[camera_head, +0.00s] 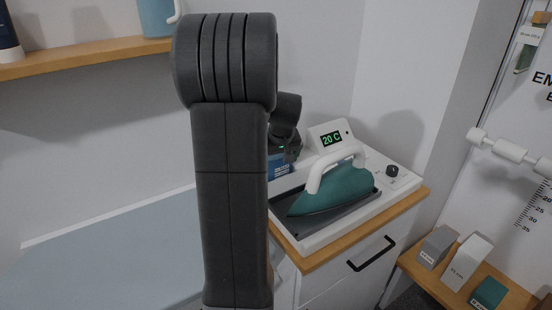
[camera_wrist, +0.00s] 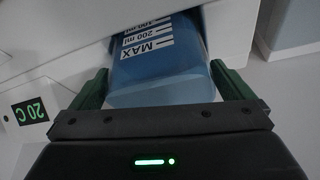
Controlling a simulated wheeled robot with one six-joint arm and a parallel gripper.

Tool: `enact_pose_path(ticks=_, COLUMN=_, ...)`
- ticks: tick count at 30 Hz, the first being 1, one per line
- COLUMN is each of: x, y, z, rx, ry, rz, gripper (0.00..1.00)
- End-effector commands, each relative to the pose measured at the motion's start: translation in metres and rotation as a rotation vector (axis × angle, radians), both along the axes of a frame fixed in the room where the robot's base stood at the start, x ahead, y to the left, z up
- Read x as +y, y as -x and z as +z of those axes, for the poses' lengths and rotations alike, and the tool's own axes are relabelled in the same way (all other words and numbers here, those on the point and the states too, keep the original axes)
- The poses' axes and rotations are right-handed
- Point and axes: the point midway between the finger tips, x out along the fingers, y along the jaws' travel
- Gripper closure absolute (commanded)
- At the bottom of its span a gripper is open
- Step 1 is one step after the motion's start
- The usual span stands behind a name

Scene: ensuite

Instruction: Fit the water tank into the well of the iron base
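The blue, see-through water tank (camera_wrist: 160,75) has a white label reading MAX and 200 ml, and its near end faces my gripper. My gripper (camera_wrist: 158,75) has its two green fingers at the tank's opposite sides, apparently shut on it. In the head view the gripper (camera_head: 284,150) is partly behind my arm, with a blue patch of the tank (camera_head: 278,172) below it. The white iron base (camera_head: 335,226) carries a teal iron (camera_head: 335,190) and a 20 C display (camera_head: 332,139). The well is hidden, so I cannot tell how far the tank sits in it.
The base stands on a wood-topped cabinet (camera_head: 412,206). A wooden shelf (camera_head: 90,55) with a blue jug (camera_head: 157,18) is at upper left. Several small boxes (camera_head: 466,262) stand on a low shelf at the right. A pale blue surface (camera_head: 110,250) lies at lower left.

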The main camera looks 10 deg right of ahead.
Motion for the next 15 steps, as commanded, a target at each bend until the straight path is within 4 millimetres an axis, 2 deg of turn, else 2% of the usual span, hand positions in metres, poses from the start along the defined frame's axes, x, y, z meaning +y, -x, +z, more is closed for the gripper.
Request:
enact_pose_path(ticks=5, x=0.0, y=0.001, z=0.007, rx=-0.002, ry=0.001, rz=0.0, gripper=0.0)
enact_pose_path(ticks=7, x=-0.001, y=0.004, z=0.016, rx=-0.005, ry=0.001, rz=-0.001, gripper=0.0)
enact_pose_path(ticks=15, x=-0.003, y=0.026, z=0.069, rx=-0.006, ry=0.002, rz=-0.002, gripper=0.0)
